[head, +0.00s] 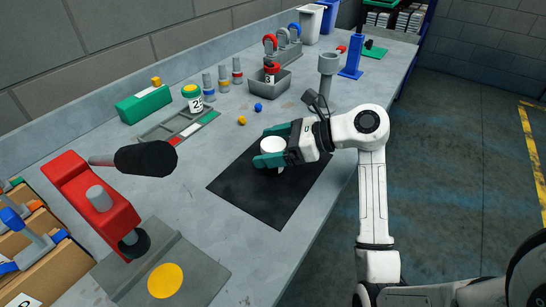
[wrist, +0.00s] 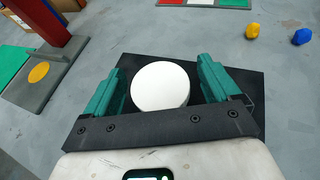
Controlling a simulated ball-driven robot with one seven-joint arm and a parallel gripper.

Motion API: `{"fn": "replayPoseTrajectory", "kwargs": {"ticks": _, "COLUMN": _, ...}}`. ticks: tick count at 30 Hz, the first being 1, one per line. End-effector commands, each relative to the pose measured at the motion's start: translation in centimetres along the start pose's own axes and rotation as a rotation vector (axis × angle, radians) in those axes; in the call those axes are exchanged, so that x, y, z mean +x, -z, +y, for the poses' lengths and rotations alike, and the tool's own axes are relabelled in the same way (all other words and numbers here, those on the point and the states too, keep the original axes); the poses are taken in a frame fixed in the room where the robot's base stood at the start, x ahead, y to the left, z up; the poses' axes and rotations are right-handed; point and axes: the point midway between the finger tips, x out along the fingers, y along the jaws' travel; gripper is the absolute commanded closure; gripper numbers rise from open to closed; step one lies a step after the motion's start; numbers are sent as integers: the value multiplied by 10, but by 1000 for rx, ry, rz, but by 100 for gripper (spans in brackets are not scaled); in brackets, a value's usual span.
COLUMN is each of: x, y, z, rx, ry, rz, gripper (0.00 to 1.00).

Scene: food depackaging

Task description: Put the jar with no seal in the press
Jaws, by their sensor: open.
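A white jar (head: 273,147) stands on the black mat (head: 243,196) between the teal fingers of my gripper (head: 262,147). In the wrist view its plain round white top (wrist: 160,86) sits between the open fingers (wrist: 162,66), with a gap on each side. No seal shows on it, but its sides are mostly hidden. The red press (head: 96,205) stands at the lower left, with a black-gripped lever and a yellow disc (head: 165,281) on its grey base plate. The press base also shows at the left in the wrist view (wrist: 38,72).
A jar labelled 2 (head: 192,98) stands behind a grey strip tray (head: 172,131). A jar labelled 3 (head: 271,73) sits in a grey bin (head: 285,83). Bench between mat and press is clear.

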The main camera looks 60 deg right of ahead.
Motion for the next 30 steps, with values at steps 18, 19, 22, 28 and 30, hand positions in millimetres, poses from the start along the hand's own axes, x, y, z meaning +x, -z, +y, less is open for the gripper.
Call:
{"fn": "replayPoseTrajectory", "kwargs": {"ticks": 18, "x": 13, "y": 0, "z": 0, "rx": -1, "ry": 0, "rz": -1, "gripper": 32}}
{"fn": "replayPoseTrajectory", "kwargs": {"ticks": 19, "x": 13, "y": 0, "z": 0, "rx": -1, "ry": 0, "rz": -1, "gripper": 35}}
{"fn": "replayPoseTrajectory", "kwargs": {"ticks": 22, "x": 13, "y": 0, "z": 0, "rx": -1, "ry": 0, "rz": -1, "gripper": 45}}
{"fn": "replayPoseTrajectory", "kwargs": {"ticks": 28, "x": 13, "y": 0, "z": 0, "rx": -1, "ry": 0, "rz": -1, "gripper": 64}}
{"fn": "replayPoseTrajectory", "kwargs": {"ticks": 30, "x": 13, "y": 0, "z": 0, "rx": -1, "ry": 0, "rz": -1, "gripper": 71}}
